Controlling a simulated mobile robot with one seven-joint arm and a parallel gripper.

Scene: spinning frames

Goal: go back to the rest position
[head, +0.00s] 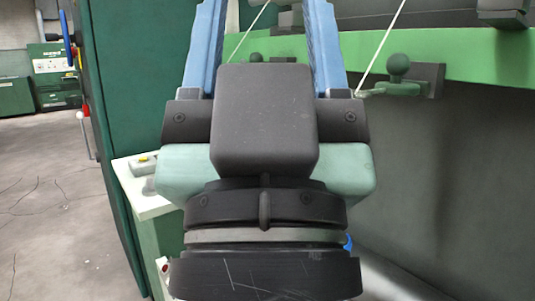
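The very tips are cut off by the top edge. The green rail (455,68) of the spinning frame runs across beyond the fingers. A white thread (250,27) shows in the gap between the fingers. Another thread (384,45) slants down just right of the right finger.
A dark green cabinet side (135,80) stands close on the left, with a pale ledge (150,205) beside my gripper. A green knobbed lever (398,68) juts from the rail. Grey panelling (455,190) fills the right. Open floor (45,200) lies far left.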

